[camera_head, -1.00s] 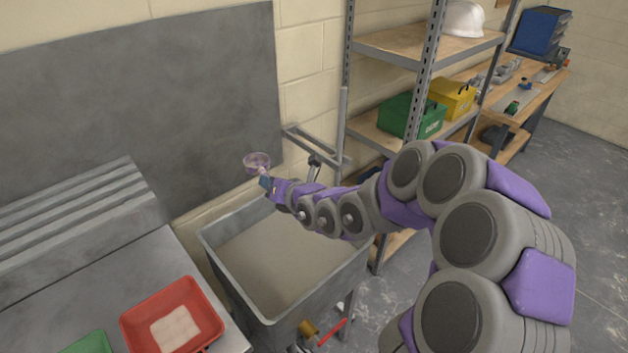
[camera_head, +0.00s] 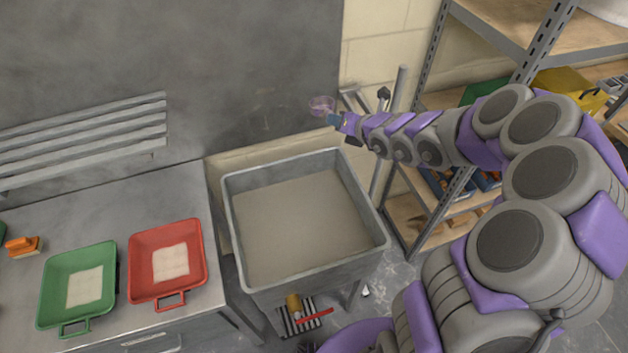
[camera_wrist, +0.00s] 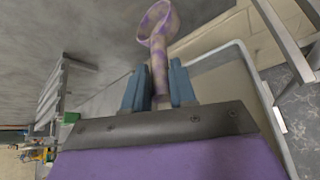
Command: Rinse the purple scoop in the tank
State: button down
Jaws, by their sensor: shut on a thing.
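The purple scoop (camera_head: 321,105) is translucent with mottled purple patches, and its bowl points away from my gripper. My gripper (camera_head: 336,119) is shut on the scoop's handle and holds it above and behind the tank's back edge, near the wall. In the wrist view the scoop (camera_wrist: 158,22) stands out between the two blue fingers (camera_wrist: 160,86). The tank (camera_head: 232,225) is a grey metal tub on legs with flat greyish contents. The scoop is outside the tank and above its rim.
A metal counter (camera_head: 185,190) left of the tank holds a red tray (camera_head: 140,262), a green tray (camera_head: 108,285) and an orange brush (camera_head: 22,246). A slatted rack (camera_head: 80,130) is at the back. A metal shelf (camera_head: 545,45) stands on the right.

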jog(key=shift+a, duration=0.3)
jog(key=s+a+f+n+g+p, duration=0.8)
jog(key=s+f+n+g+p, duration=0.3)
jog(key=f+n+p, duration=0.25)
notch_tip(320, 180, down, 28)
jog(key=d+b, duration=0.1)
jog(key=b, duration=1.8)
jog(key=shift+w+d+h+b, duration=0.2)
jog(key=shift+h+b, duration=0.1)
dwell(0.4)
